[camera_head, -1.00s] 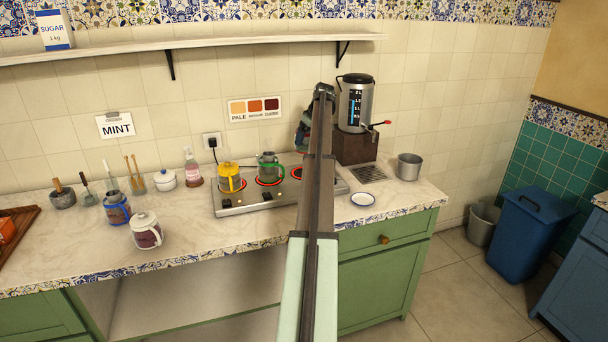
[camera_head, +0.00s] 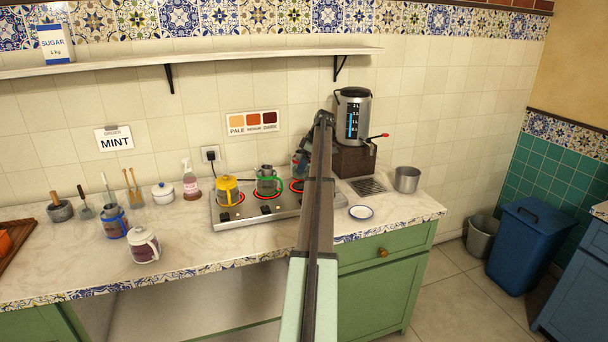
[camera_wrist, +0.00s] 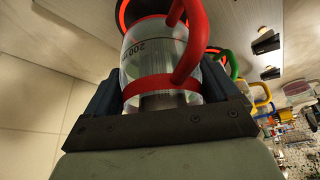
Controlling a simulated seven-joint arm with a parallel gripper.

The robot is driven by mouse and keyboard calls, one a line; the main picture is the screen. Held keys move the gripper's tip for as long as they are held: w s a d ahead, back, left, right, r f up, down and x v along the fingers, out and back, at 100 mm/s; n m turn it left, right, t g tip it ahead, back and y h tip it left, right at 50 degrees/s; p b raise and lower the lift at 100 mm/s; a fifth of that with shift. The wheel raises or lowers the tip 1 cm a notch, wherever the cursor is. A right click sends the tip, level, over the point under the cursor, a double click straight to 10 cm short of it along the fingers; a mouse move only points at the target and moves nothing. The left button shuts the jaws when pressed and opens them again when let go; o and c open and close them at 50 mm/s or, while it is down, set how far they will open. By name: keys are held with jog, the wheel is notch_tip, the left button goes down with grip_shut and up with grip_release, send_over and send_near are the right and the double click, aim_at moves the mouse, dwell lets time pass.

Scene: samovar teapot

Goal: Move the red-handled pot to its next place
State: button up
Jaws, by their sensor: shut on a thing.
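The red-handled pot (camera_wrist: 140,65) is a clear glass pot with a red band and a "200" mark. My gripper (camera_wrist: 160,92) is shut on it, one finger on each side of the glass. In the head view the pot (camera_head: 299,163) shows only in part, at the left of my arm, above the right burner (camera_head: 296,186) of the hotplate (camera_head: 260,211). That burner glows red. A glowing ring (camera_wrist: 122,14) also shows by the pot's end in the wrist view. I cannot tell whether the pot touches the burner.
A yellow pot (camera_head: 228,191) and a green-handled pot (camera_head: 267,184) stand on the other burners. The samovar (camera_head: 353,120) stands to the right, with a saucer (camera_head: 361,212) and metal cup (camera_head: 407,179) nearby. A white-lidded pot (camera_head: 144,245) and blue-handled pot (camera_head: 115,221) stand left.

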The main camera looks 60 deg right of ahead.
jog(key=shift+f, duration=2.15)
jog(key=o, duration=1.3)
jog(key=shift+f, duration=0.1)
jog(key=v, duration=1.2)
